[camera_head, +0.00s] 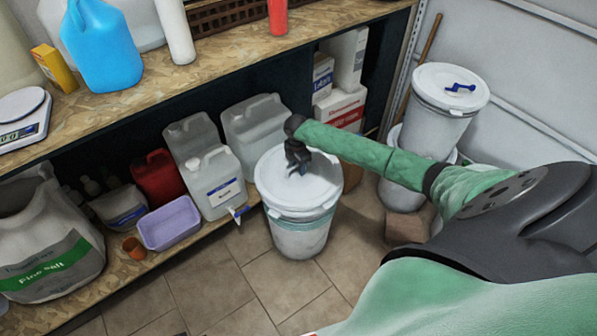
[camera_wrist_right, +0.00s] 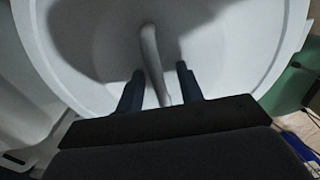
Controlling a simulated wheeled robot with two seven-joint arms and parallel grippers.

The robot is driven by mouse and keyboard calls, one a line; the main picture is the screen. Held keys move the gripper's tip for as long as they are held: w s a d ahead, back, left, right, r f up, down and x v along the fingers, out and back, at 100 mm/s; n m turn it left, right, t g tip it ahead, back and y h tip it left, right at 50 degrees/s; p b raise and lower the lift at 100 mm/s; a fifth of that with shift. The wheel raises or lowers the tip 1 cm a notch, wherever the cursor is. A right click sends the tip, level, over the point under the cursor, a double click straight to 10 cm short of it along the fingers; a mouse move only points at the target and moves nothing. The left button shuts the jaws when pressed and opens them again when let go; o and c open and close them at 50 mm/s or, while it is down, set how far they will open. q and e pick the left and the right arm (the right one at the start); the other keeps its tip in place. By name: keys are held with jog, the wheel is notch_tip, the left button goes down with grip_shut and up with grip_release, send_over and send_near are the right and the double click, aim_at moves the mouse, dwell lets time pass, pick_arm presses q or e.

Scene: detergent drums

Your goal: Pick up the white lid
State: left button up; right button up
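The white lid (camera_head: 325,185) sits on the white drum (camera_head: 300,240) standing on the tiled floor in the head view. My right gripper (camera_head: 298,170) is over the middle of this lid, pointing down. In the right wrist view, the lid (camera_wrist_right: 235,60) fills most of the picture and has a raised pale handle (camera_wrist_right: 150,50). The two dark fingers of my right gripper (camera_wrist_right: 159,72) are apart, one on each side of the handle, with gaps showing. Whether the fingertips touch the lid is unclear. My left gripper is not in view.
Another lidded drum (camera_head: 440,110) with a blue handle stands at the right. A low shelf at left holds jerrycans (camera_head: 212,183), a lilac tub (camera_head: 170,224) and an orange cup (camera_head: 134,247). The worktop (camera_head: 240,52) overhangs behind. Floor tiles (camera_head: 210,285) in front are clear.

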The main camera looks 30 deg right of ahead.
grip_shut()
jog(key=shift+r, duration=0.1)
